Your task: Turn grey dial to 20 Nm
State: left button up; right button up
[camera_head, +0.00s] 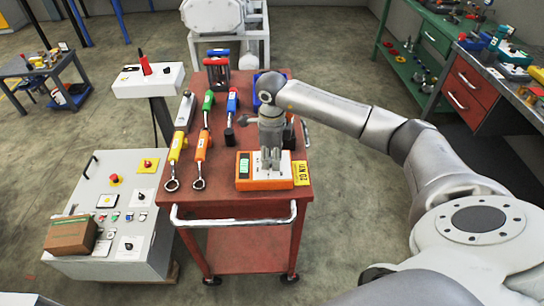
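An orange and white device (262,184) sits at the front right of the red cart's top, with a green display (244,165) on its left side. A yellow label (301,173) with dark writing stands at its right; I can read it only in part. My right gripper (270,163) points straight down over the white top of the device, with its fingers close together at or just above that surface. I cannot make out the grey dial; the fingers may hide it. Whether they grip anything is unclear. My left gripper is out of view.
The red cart (235,211) also holds several tools left of the device, including an orange-handled one (201,146) and a yellow-handled one (177,147). A grey control panel (110,180) with a brown box (70,236) stands at left. A workbench (480,90) stands at right.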

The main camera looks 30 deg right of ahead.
jog(key=shift+c, duration=1.3)
jog(key=shift+m, duration=0.3)
jog(key=shift+m+b, duration=0.45)
jog(key=shift+m, duration=0.45)
jog(key=m, duration=0.3)
jog(key=shift+m+b, duration=0.3)
jog(key=shift+b, duration=0.05)
jog(key=m, duration=0.3)
jog(key=shift+m, duration=0.3)
jog(key=m, duration=0.5)
jog(key=shift+b, duration=0.35)
jog(key=m, duration=0.5)
